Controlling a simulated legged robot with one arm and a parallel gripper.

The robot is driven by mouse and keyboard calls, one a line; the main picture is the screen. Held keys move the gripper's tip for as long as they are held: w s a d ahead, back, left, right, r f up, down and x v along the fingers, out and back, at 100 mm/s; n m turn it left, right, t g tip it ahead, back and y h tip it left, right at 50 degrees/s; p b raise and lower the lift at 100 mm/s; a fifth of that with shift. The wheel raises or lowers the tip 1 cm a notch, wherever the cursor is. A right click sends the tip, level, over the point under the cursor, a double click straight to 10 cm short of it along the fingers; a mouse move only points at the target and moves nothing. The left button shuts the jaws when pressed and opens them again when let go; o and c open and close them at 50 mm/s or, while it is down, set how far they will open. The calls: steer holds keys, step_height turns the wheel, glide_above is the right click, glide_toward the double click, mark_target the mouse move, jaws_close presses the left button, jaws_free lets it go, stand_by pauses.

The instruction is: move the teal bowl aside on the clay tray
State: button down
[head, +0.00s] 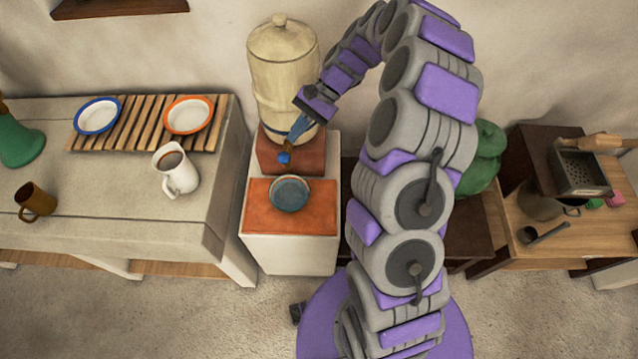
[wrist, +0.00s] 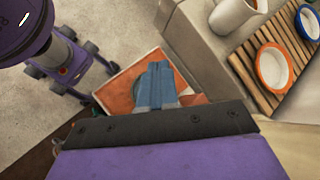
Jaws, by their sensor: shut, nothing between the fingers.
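The teal bowl (head: 290,193) sits upright on the clay tray (head: 262,222), an orange square top on a white block, towards its back edge. My gripper (head: 297,131) is above and behind the bowl, in front of the cream dispenser, with its blue fingers pointing down. The fingers are shut and empty, apart from the bowl. In the wrist view, my shut fingers (wrist: 156,86) cover the middle of the clay tray (wrist: 121,90), and I cannot make out the bowl there.
The cream lidded dispenser (head: 283,60) stands on a raised reddish block (head: 275,158) right behind the tray. A counter on the left holds a white jug (head: 176,171), a brown mug (head: 35,201) and two plates on a slatted rack (head: 150,118). Orange tray surface is bare in front of the bowl.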

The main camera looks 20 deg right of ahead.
steer(key=w+d+f+m+t, duration=0.1)
steer(key=w+d+f+m, duration=0.25)
steer(key=f, duration=0.65)
steer(key=m+t+b, duration=0.1)
steer(key=m+b, duration=0.1)
steer(key=m, duration=0.3)
glide_toward(308, 192)
steer(key=w+d+r, duration=0.1)
steer(key=d+r, duration=0.1)
steer(key=d, duration=0.6)
steer(key=b+x, duration=0.2)
steer(key=x, duration=0.8)
steer(key=shift+w+a, duration=0.15)
steer(key=shift+a, duration=0.05)
steer(key=a, duration=0.3)
steer(key=shift+r+b, duration=0.2)
steer(key=shift+b, duration=0.15)
steer(key=shift+a, duration=0.7)
steer(key=shift+d, duration=0.2)
